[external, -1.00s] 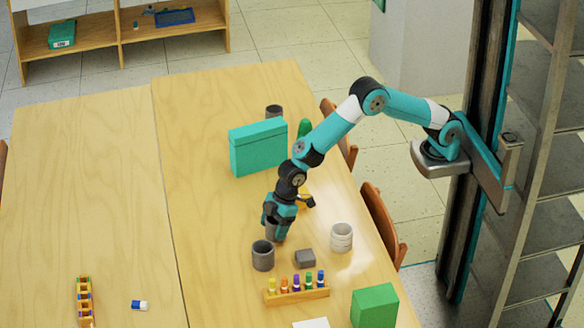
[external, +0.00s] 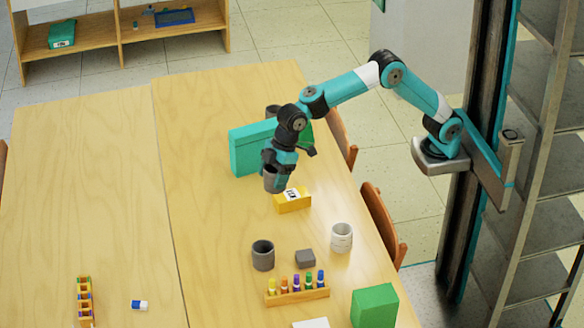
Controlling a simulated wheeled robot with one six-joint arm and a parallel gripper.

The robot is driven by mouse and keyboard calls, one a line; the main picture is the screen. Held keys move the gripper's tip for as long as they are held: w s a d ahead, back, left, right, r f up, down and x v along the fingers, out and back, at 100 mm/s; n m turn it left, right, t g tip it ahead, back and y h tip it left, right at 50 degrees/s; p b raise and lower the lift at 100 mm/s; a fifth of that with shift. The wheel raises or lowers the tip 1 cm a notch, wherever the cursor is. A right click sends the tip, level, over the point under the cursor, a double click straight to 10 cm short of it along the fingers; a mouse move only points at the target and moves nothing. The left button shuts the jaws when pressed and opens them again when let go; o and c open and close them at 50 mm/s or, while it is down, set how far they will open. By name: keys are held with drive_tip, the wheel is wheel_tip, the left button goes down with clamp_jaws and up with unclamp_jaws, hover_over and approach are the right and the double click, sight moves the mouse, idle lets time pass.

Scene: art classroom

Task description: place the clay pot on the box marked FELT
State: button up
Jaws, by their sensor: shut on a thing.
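My gripper (external: 277,168) is shut on a grey-brown pot (external: 272,182) and holds it upright, apparently above the table. A small yellow box (external: 291,203) with a white label lies just right of and below the pot in the picture; the label's dark lettering is too small to read surely. A large teal box (external: 250,151) stands behind my gripper, partly hidden by the arm. A green box (external: 374,306) stands at the front right. No marking shows clearly on either.
A dark grey pot (external: 263,256), a grey block (external: 305,258), a white ribbed pot (external: 341,237) and a wooden rack of coloured bottles (external: 297,291) stand in front. Another dark pot (external: 272,111) is behind the teal box. The table's left side is mostly clear.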

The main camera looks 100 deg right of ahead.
drive_tip(key=s+d+r+p, duration=0.1)
drive_tip(key=d+r+p, duration=0.4)
drive_tip(key=d, duration=0.7)
drive_tip(key=d+r+p, duration=0.5)
drive_tip(key=d+r, duration=0.1)
drive_tip(key=d, duration=0.5)
drive_tip(key=s+d+r+p, duration=0.1)
drive_tip(key=d+r+p, duration=0.35)
drive_tip(key=d, duration=0.75)
drive_tip(key=shift+d+f+p, duration=0.15)
drive_tip(key=shift+f+p, duration=0.2)
drive_tip(key=shift+f, duration=2.85)
drive_tip(key=shift+d+f+p, duration=0.2)
drive_tip(key=shift+f+p, duration=0.2)
drive_tip(key=shift+f, duration=2.85)
drive_tip(key=shift+d+f+p, duration=0.15)
drive_tip(key=shift+f+p, duration=0.2)
drive_tip(key=shift+f, duration=2.85)
drive_tip(key=shift+f, duration=0.1)
drive_tip(key=o, duration=1)
